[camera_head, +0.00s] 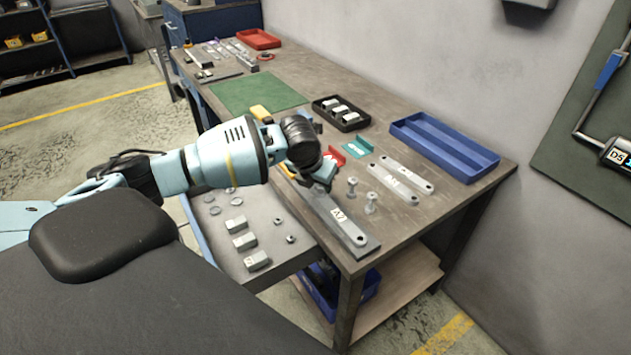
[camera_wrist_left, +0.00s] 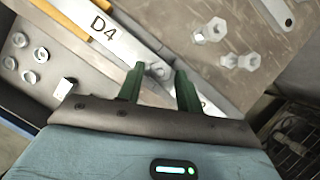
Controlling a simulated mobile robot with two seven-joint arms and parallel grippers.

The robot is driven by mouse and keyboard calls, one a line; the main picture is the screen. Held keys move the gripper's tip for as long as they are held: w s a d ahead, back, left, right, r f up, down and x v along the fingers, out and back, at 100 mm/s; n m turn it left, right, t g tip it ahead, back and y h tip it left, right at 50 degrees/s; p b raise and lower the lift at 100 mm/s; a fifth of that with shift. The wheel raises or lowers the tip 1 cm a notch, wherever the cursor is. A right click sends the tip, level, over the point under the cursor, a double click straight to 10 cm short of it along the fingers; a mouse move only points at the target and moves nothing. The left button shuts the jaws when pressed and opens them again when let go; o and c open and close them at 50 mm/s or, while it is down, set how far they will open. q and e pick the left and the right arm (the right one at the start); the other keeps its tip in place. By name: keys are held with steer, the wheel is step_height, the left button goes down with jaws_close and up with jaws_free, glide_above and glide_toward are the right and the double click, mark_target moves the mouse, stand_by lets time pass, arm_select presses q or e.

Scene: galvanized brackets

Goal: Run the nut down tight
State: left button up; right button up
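My left gripper (camera_head: 318,172) reaches over the near part of the workbench. In the left wrist view its two green fingers (camera_wrist_left: 160,80) stand apart. A small round metal piece, apparently the nut (camera_wrist_left: 159,70), shows between the fingertips on a grey bar marked D4 (camera_wrist_left: 128,48). A gap seems to show at its sides; contact is unclear. In the head view the gripper hides this spot. A bar marked A7 (camera_head: 345,224) extends from under the gripper towards the bench's near edge. My right gripper is not in view.
Bolts (camera_head: 371,203) stand right of the bar, near two loose grey bars (camera_head: 393,184). Loose nuts and blocks lie on a lower grey surface (camera_head: 275,220) at the left. A blue tray (camera_head: 444,146) and a black bin (camera_head: 341,112) stand farther back.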

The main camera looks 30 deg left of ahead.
arm_select(q)
steer(key=n, duration=0.2)
steer(key=n+y+p, duration=0.1)
steer(key=n, duration=0.1)
steer(key=shift+r+y+p, duration=0.2)
steer(key=shift+y+p, duration=0.1)
steer(key=shift+f+n+g+y, duration=0.2)
steer(key=shift+n+g+y, duration=0.2)
steer(key=shift+n, duration=0.6)
steer(key=n+g+y, duration=0.1)
steer(key=n, duration=0.4)
steer(key=shift+d, duration=0.1)
steer(key=n+g+y, duration=0.1)
steer(key=n, duration=0.2)
steer(key=shift+g, duration=0.4)
steer(key=n+g, duration=0.1)
steer(key=n, duration=0.3)
steer(key=shift+n+g, duration=0.3)
steer(key=shift+g, duration=0.1)
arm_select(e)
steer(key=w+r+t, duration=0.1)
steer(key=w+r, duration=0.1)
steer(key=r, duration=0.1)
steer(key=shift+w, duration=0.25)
arm_select(q)
steer(key=shift+f, duration=0.1)
steer(key=shift+c, duration=0.5)
